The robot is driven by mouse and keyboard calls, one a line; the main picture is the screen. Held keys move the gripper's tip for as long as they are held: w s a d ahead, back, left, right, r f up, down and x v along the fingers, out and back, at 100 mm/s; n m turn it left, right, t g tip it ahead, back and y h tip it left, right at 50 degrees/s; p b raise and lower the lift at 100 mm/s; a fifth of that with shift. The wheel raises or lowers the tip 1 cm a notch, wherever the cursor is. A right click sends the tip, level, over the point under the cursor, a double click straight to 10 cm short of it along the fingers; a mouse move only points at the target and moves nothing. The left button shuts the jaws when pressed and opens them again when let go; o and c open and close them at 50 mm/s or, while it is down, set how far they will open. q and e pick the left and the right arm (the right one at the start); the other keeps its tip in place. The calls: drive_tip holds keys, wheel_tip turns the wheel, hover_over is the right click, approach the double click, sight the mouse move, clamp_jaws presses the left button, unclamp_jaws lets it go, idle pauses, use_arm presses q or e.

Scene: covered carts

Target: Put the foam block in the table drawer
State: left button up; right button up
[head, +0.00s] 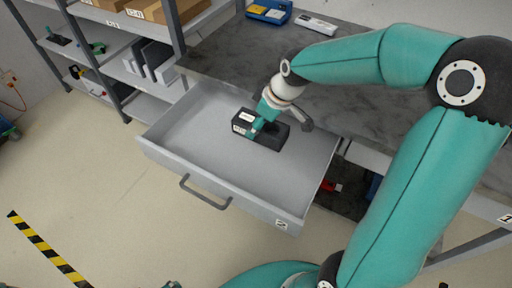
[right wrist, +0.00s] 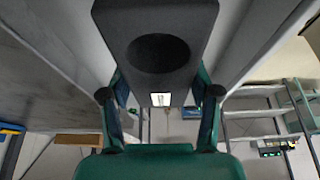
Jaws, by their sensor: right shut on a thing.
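The foam block (head: 277,142) is a dark box shape with white labels. In the right wrist view the foam block (right wrist: 156,82) shows a round hollow in its face. My right gripper (head: 260,128) is shut on it, and in the right wrist view the fingers of the gripper (right wrist: 160,96) are on either side of it. The table drawer (head: 185,150) is grey, pulled out and otherwise empty. The block is inside the drawer's outline in the head view, near its back; I cannot tell whether it touches the floor.
The dark worktop (head: 225,50) lies behind the drawer, with a blue case (head: 268,12) and a white device (head: 316,24) on it. A shelf rack (head: 115,60) with boxes stands at the left. The floor in front of the drawer handle (head: 203,193) is clear.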

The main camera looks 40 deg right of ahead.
sight(275, 128)
wheel_tip(275, 128, down, 10)
drive_tip(key=shift+f, duration=0.15)
idle(0.3)
drive_tip(key=shift+f+b, duration=0.15)
drive_tip(key=shift+b, duration=0.2)
drive_tip(key=o, duration=1.2)
drive_tip(key=v, duration=1.2)
